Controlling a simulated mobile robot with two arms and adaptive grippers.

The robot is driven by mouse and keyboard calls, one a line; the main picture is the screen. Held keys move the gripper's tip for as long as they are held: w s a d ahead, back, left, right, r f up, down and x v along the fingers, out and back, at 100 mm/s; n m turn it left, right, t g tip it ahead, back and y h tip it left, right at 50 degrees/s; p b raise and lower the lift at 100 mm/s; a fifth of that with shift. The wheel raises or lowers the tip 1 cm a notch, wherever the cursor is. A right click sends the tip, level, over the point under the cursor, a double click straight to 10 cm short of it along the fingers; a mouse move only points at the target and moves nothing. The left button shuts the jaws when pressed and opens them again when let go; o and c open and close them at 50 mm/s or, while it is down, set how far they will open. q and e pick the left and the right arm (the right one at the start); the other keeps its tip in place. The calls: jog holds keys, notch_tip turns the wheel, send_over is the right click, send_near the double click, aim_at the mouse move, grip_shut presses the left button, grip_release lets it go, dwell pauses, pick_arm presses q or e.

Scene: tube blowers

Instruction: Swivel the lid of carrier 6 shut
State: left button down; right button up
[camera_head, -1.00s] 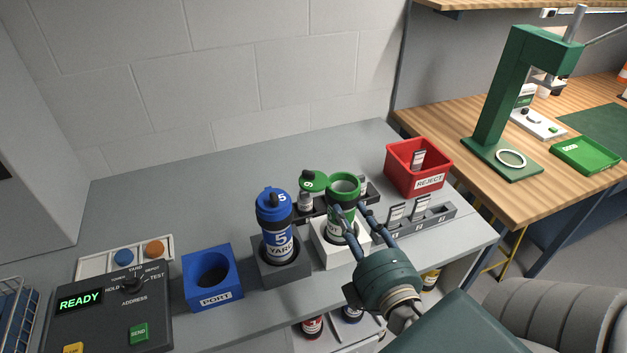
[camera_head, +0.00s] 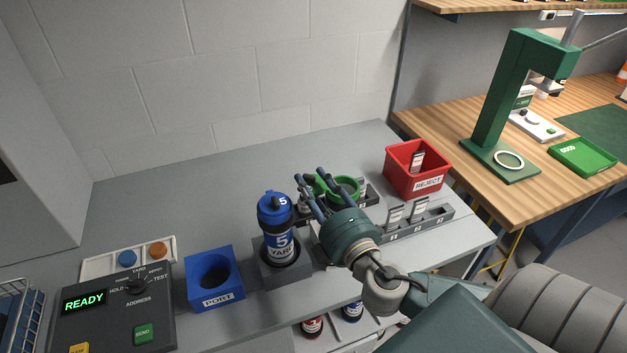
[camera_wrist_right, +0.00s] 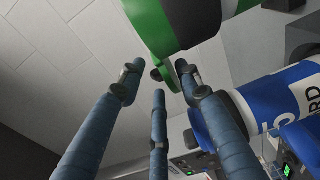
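Carrier 6 is the green tube carrier (camera_head: 347,187); its round open mouth shows in the head view, and my right gripper hides most of its body. Its green lid (camera_head: 318,184) is swung out to the left of the mouth, partly hidden behind my fingers. My right gripper (camera_head: 314,188) is at the lid, with its fingers spread. In the right wrist view a green part of the carrier (camera_wrist_right: 155,30) hangs between and above the spread fingertips (camera_wrist_right: 158,78); I cannot tell whether they touch it. My left gripper is not in view.
Blue carrier 5 (camera_head: 276,228) stands in a grey holder just left of my right gripper. A blue PORT block (camera_head: 214,278) and a control panel (camera_head: 112,310) are further left. A red REJECT bin (camera_head: 417,170) and a grey slotted rack (camera_head: 432,217) are to the right.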

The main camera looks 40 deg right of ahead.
jog(key=shift+w, duration=0.15)
grip_shut()
jog(key=shift+m+h, duration=0.3)
jog(key=shift+w+d+m+h, duration=0.1)
jog(key=shift+m+h, duration=0.4)
jog(key=shift+h, duration=0.3)
jog(key=m+g+h, duration=0.1)
jog(key=m+h, duration=0.1)
jog(key=h, duration=0.1)
jog(key=shift+w+d+f+g, duration=0.1)
jog(key=shift+w+d+g, duration=0.05)
jog(key=shift+w+g, duration=0.2)
jog(key=m+g+h, duration=0.1)
jog(key=h, duration=0.1)
jog(key=m+g+h+b, duration=0.1)
jog(key=shift+w+d+m+g+h, duration=0.2)
jog(key=shift+d+m+g+h, duration=0.1)
jog(key=shift+m+h, duration=0.1)
jog(key=shift+d+m+g+h+b, duration=0.25)
jog(key=shift+m+g+h+b, duration=0.2)
jog(key=shift+m+g+h, duration=0.3)
